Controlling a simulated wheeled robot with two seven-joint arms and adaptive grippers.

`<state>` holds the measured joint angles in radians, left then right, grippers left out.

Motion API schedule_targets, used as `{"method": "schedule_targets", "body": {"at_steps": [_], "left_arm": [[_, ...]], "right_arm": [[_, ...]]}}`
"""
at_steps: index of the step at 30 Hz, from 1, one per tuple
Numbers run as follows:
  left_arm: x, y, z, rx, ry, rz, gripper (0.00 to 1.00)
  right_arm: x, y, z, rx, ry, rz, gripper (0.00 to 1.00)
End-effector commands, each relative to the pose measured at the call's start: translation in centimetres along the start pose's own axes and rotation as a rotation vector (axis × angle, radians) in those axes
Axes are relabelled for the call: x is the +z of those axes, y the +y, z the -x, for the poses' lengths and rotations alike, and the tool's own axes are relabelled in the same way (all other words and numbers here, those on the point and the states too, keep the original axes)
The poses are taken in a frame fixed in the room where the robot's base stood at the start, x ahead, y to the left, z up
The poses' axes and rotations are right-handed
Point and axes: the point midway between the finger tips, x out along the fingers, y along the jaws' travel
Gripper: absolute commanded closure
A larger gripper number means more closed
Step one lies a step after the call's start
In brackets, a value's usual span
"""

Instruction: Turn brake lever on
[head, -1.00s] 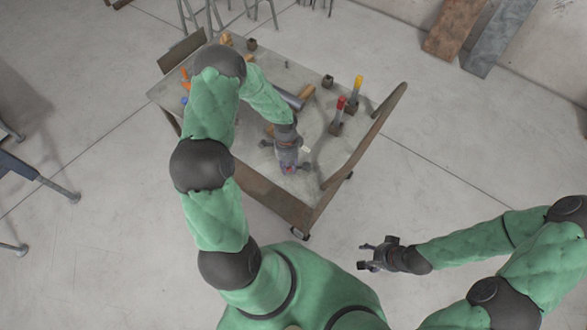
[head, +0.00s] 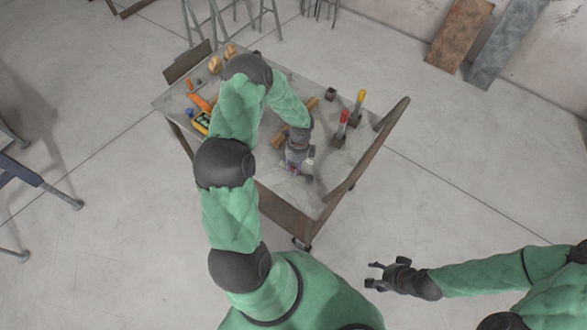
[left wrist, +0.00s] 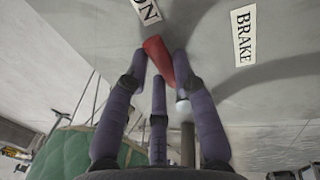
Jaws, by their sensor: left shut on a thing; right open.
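The brake lever's red handle (left wrist: 158,62) is between the fingers of my left gripper (left wrist: 160,72) in the left wrist view. The fingers are closed on it, and its tip points toward a white label reading "ON" (left wrist: 147,10). A white "BRAKE" label (left wrist: 243,36) is on the grey surface to the right. In the head view my left gripper (head: 299,168) is low over the near part of the grey worktable (head: 330,180), and it mostly hides the lever. My right gripper (head: 378,278) is open and empty, off the table to the right.
A red-handled upright lever (head: 343,121) and a yellow-handled one (head: 359,101) stand toward the table's right side. A brown rail (head: 381,140) runs along the right edge. Orange and yellow tools (head: 202,120) lie at the left.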

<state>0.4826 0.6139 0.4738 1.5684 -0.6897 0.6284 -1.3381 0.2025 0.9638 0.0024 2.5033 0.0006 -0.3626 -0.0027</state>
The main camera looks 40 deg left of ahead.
Motion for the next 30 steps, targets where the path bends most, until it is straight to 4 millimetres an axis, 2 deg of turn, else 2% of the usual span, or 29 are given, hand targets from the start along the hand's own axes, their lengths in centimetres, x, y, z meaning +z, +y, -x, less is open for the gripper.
{"method": "schedule_targets", "body": {"at_steps": [19,20,22,30], "left_arm": [[0.00,-0.47,0.15,-0.003,-0.011,-0.051,1.00],[0.00,-0.47,0.15,-0.003,-0.011,-0.051,0.68],[0.00,-0.48,0.15,-0.004,-0.011,-0.051,0.49],[-0.02,-0.39,0.10,-0.001,-0.010,-0.049,0.49]], "right_arm": [[0.00,-0.01,0.03,0.000,0.000,0.000,0.39],[0.01,-0.01,0.03,0.000,0.000,0.000,0.39],[0.00,-0.01,0.03,0.000,0.000,0.000,0.39],[0.00,-0.01,0.03,0.000,0.000,0.000,0.39]]}}
